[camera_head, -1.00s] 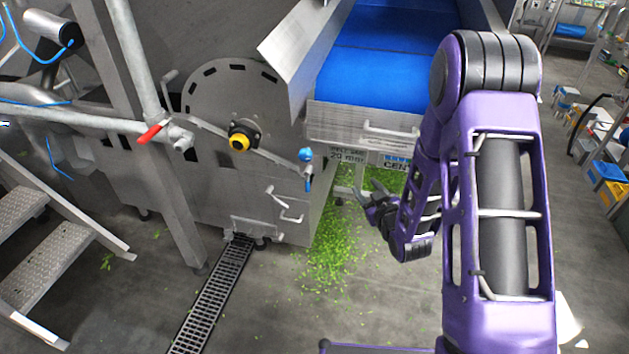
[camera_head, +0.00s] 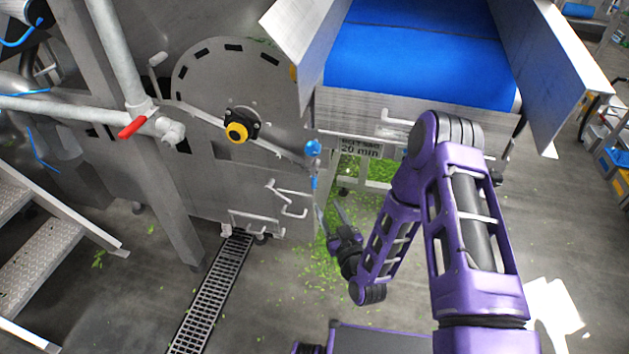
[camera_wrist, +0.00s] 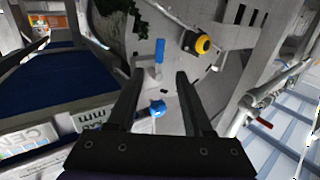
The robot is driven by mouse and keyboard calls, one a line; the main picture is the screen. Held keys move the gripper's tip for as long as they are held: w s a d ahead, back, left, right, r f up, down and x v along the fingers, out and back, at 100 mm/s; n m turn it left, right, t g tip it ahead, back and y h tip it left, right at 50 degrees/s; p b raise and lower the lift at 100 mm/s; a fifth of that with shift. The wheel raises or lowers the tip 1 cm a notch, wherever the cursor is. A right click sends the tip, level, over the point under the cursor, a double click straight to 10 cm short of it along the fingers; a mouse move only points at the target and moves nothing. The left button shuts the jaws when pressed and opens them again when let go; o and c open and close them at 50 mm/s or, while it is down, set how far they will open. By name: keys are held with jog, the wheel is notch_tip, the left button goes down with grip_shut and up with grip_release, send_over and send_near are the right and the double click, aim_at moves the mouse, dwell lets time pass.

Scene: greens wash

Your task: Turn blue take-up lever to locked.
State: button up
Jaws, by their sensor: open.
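A blue handle (camera_head: 314,182) hangs just below a round blue knob (camera_head: 313,148), by the right end of a long metal bar on the grey machine. In the wrist view the blue handle (camera_wrist: 160,50) stands beyond the fingertips, and the blue knob (camera_wrist: 157,108) lies between the fingers in the picture. I cannot tell which of the two is the take-up lever. My gripper (camera_head: 331,208) is open and empty, low and just right of the handle. In the wrist view its two fingers (camera_wrist: 160,75) are spread apart. No contact shows.
A yellow-and-black hub (camera_head: 237,131) sits on the round plate left of the lever. A red-handled pipe valve (camera_head: 132,127) and metal steps (camera_head: 50,225) are at left. The blue conveyor belt (camera_head: 420,55) is above right. Green scraps litter the floor near a drain grate (camera_head: 212,290).

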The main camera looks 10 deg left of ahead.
aim_at(315, 183)
jog(key=x, duration=1.1)
jog(key=shift+w+a+b, duration=0.15)
jog(key=shift+w+b, duration=0.2)
jog(key=shift+b, duration=0.05)
jog(key=shift+c, duration=0.3)
grip_shut()
dwell(0.5)
